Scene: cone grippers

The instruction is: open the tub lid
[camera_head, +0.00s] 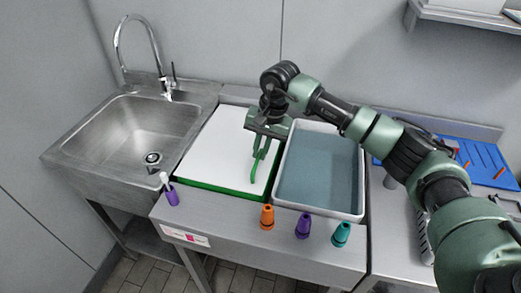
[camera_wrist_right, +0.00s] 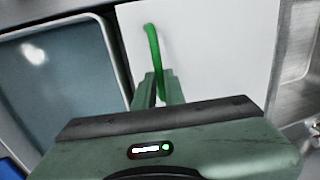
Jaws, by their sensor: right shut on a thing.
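The tub lid appears to be the flat white panel (camera_head: 225,148) over a green edge (camera_head: 222,189), lying on the counter between the sink and the blue-grey tray. A curved green handle (camera_head: 254,175) hangs over its right part; it also shows in the right wrist view (camera_wrist_right: 152,42). My right gripper (camera_head: 262,150) points down and is shut on the green handle. In the right wrist view its fingers (camera_wrist_right: 158,88) close around the handle above the white surface (camera_wrist_right: 215,50). I cannot tell whether the handle joins the panel. My left gripper is out of view.
A blue-grey tray (camera_head: 289,182) with a pale rim lies right of the panel. Orange (camera_head: 267,217), purple (camera_head: 303,226) and teal (camera_head: 341,235) cones stand along the front. A purple cone with a white top (camera_head: 171,196) stands front left. A sink (camera_head: 125,125) is at left.

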